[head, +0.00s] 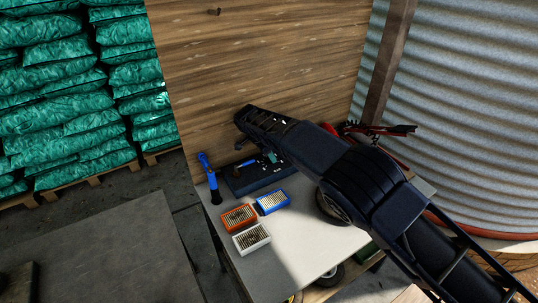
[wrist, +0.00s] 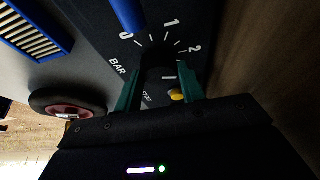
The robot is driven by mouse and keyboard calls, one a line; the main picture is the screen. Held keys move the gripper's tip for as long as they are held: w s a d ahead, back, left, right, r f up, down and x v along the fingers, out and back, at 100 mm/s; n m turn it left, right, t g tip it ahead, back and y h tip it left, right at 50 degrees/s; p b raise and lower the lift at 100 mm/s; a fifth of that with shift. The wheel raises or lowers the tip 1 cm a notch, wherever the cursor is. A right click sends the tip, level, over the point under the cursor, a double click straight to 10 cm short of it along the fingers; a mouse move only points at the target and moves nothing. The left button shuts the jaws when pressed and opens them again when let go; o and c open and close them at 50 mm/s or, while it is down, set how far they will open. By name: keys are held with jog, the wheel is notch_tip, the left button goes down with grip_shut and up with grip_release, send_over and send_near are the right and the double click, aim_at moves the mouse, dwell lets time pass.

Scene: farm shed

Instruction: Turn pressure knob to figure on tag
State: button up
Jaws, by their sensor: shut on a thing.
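The pressure knob (wrist: 158,58) is a dark round shape on a black panel, in the wrist view. White marks and the figures 0, 1 and 2 curve around it, with BAR at the left. My gripper (wrist: 160,80) has its two teal fingers on either side of the knob, shut on it. The fingers and shadow hide much of the knob, so its setting is hard to read. In the head view the panel (head: 240,182) lies at the back of the table, with my gripper (head: 271,157) over it, largely hidden by my arm. I cannot make out a tag.
A blue lever (wrist: 127,14) is close to the dial. Blue (head: 272,201), orange (head: 238,218) and white (head: 251,238) slotted boxes stand before the panel. A blue-and-black tool (head: 210,180) stands left of it. A wooden wall (head: 250,60) rises behind. The table's front is clear.

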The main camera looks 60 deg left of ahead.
jog(key=shift+a+m+h, duration=0.1)
jog(key=shift+m+h, duration=0.4)
jog(key=shift+m, duration=0.7)
jog(key=o, duration=1)
jog(key=shift+c, duration=0.2)
